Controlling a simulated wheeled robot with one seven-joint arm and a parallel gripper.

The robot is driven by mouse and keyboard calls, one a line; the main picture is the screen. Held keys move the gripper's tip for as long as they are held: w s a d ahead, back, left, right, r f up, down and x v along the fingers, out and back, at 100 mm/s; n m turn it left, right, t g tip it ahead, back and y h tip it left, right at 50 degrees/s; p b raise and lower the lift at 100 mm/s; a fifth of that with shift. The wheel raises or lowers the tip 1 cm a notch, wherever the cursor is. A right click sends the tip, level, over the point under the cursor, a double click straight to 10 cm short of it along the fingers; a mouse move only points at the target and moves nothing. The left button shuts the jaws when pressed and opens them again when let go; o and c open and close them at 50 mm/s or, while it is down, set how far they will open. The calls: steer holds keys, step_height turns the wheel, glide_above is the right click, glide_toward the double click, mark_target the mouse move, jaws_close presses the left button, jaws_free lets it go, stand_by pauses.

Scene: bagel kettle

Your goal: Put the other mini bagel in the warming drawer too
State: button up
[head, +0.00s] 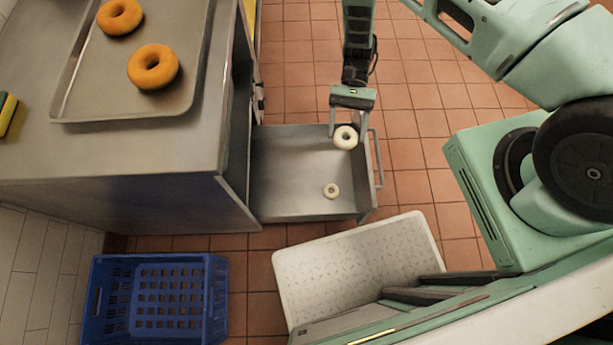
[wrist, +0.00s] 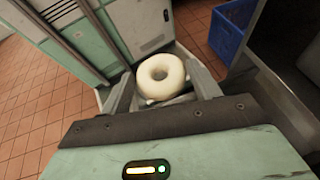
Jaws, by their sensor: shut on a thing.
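My gripper (head: 345,130) is shut on a pale mini bagel (head: 345,138) above the open warming drawer (head: 285,175), near its right side by the handle. In the wrist view the held mini bagel (wrist: 160,76) sits between the two fingers of my gripper (wrist: 165,95). The drawer is pulled out from the steel counter.
Two large orange-brown bagels (head: 153,67) lie on a metal tray (head: 90,75) on the counter (head: 150,150). A blue crate (head: 215,300) stands on the tiled floor at lower left. The drawer's left part is bare.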

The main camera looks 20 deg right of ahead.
step_height(320, 180, down, 12)
steer(key=s+d+n+g+h+b, duration=0.1)
steer(key=d+n+h+b, duration=0.1)
steer(key=n+h+b, duration=0.55)
steer(key=n+t+h+b, duration=1)
steer(key=n+t+b, duration=1.15)
steer(key=b, duration=0.95)
glide_above(325, 162)
step_height(325, 162, down, 21)
steer(key=shift+g, duration=0.45)
step_height(325, 162, down, 9)
steer(key=b, duration=0.6)
steer(key=shift+f, duration=0.2)
steer(key=shift+f, duration=0.15)
steer(key=o, duration=1)
steer(key=shift+c, duration=0.2)
